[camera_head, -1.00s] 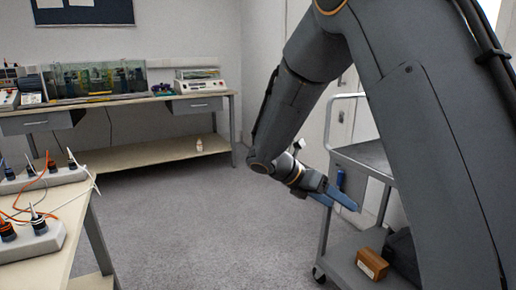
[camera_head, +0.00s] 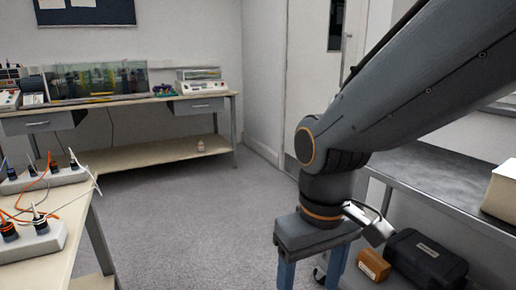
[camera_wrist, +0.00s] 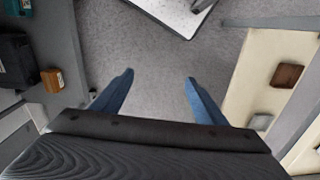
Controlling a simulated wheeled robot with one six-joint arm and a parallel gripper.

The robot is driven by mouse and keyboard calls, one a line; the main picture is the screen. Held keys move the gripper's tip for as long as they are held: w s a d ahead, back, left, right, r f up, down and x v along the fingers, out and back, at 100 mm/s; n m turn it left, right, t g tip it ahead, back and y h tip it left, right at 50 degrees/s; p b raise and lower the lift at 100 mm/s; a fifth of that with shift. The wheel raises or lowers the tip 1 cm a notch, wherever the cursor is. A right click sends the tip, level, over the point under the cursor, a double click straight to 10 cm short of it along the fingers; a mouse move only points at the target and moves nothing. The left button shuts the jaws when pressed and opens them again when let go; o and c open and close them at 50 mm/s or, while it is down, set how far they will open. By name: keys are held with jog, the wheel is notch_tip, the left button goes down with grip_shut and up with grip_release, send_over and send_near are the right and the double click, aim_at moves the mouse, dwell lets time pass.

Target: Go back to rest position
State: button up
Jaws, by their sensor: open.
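My gripper (camera_head: 312,275) hangs at the lower middle of the head view, pointing down, its blue fingers cut by the bottom edge. In the wrist view my gripper (camera_wrist: 158,88) shows two blue fingers spread wide apart. Only grey floor shows between them, and nothing is held. My dark arm comes in from the upper right of the head view.
A grey cart (camera_head: 430,180) stands at right, with a brown box (camera_head: 373,265) and a black case (camera_head: 425,262) on its lower shelf. A bench (camera_head: 75,205) with cabled sensors is at left. A long workbench (camera_head: 150,99) lines the back wall. The floor (camera_head: 190,215) between is clear.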

jog(key=d+r+m+p, duration=0.2)
jog(key=d+r+p, duration=0.3)
jog(key=p, duration=0.6)
jog(key=s+d+r+m+p, duration=0.1)
jog(key=d+r+m+p, duration=0.1)
jog(key=d+r+p, duration=0.3)
notch_tip(320, 180, up, 4)
jog(key=p, duration=0.5)
jog(key=shift+d+f+m+p, duration=0.2)
jog(key=shift+d+m+p, duration=0.1)
jog(key=shift+m+p, duration=0.1)
